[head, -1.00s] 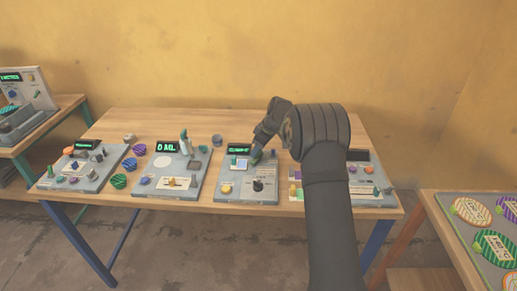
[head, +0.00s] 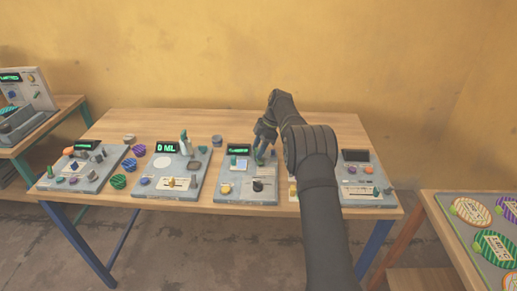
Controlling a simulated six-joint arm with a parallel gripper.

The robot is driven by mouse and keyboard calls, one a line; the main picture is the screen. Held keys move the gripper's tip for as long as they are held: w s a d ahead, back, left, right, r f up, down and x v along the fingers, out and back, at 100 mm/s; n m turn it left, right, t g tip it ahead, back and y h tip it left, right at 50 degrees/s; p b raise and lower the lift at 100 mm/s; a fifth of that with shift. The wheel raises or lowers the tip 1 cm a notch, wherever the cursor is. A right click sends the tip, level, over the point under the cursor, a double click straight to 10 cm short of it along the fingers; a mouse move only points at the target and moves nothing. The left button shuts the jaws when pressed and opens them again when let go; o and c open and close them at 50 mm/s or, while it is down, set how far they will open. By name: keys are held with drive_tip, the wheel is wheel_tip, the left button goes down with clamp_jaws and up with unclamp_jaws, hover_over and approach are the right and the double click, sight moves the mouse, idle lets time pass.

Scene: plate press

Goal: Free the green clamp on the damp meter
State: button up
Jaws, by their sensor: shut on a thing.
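The device I take for the damp meter (head: 232,192) is a grey panel on the wooden table, right of the middle one reading "0 ML". It has a lit green display, a pale window, a yellow knob and a black knob; its label is too small to read. My gripper (head: 262,152) points down at its upper right corner. It is shut on the green clamp (head: 259,156), a small green part mostly hidden by the fingers. Whether the clamp is fastened or loose cannot be told.
A grey panel with a dark display (head: 356,155) stands to the right, partly behind my arm. The "0 ML" panel (head: 150,190) with a bottle stands to the left. The table's back strip is mostly clear.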

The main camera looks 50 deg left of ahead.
drive_tip(key=shift+n, duration=0.3)
idle(0.4)
drive_tip(key=o, duration=1)
drive_tip(key=v, duration=1.2)
drive_tip(key=shift+a, duration=0.15)
drive_tip(key=x, duration=1.2)
